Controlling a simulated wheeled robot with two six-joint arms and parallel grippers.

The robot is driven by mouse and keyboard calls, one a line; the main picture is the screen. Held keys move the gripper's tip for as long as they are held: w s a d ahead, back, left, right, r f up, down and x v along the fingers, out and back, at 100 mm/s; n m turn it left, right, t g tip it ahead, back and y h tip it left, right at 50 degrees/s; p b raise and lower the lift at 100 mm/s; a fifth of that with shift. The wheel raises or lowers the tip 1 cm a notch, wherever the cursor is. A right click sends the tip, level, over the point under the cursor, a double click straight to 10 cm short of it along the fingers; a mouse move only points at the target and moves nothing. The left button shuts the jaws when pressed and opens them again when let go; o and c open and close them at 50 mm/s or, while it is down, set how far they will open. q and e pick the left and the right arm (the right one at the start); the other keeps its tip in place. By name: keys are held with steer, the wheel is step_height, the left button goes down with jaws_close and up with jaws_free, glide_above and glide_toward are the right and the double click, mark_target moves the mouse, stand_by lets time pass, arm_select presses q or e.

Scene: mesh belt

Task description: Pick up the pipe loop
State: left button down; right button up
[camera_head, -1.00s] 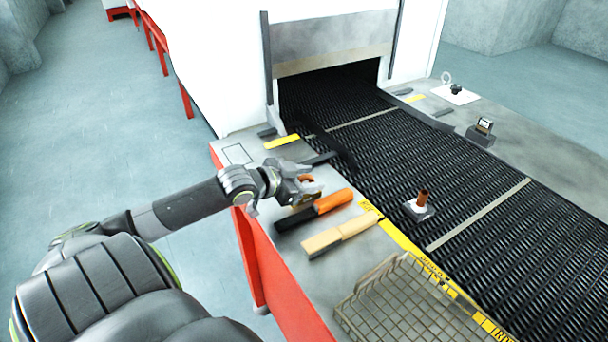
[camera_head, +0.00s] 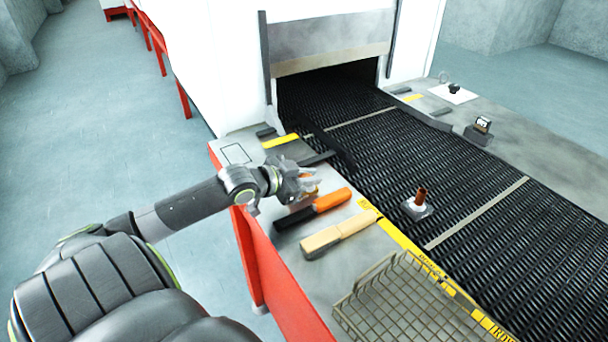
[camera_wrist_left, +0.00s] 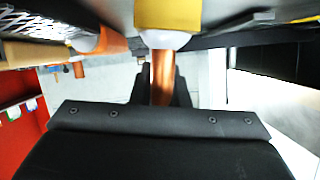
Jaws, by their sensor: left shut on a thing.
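The copper pipe loop (camera_wrist_left: 162,76) is between the two dark fingers of my left gripper in the left wrist view. In the head view my left gripper (camera_head: 307,186) is over the near-left steel ledge, shut on the loop, and its fingers hide most of it. Only a small copper-orange bit shows at the fingertips. I cannot tell whether the loop still touches the ledge. My right gripper is in neither view.
An orange-and-black handled tool (camera_head: 325,203) and a wooden-handled brush (camera_head: 340,235) lie close in front of the gripper. A wire basket (camera_head: 365,293) stands nearer. The black mesh belt (camera_head: 480,215) carries a copper stub on a base (camera_head: 421,197).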

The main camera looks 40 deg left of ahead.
arm_select(q)
steer(key=shift+a+r, duration=0.1)
step_height(320, 180, up, 10)
steer(key=shift+f+p, duration=0.1)
steer(key=shift+p, duration=0.45)
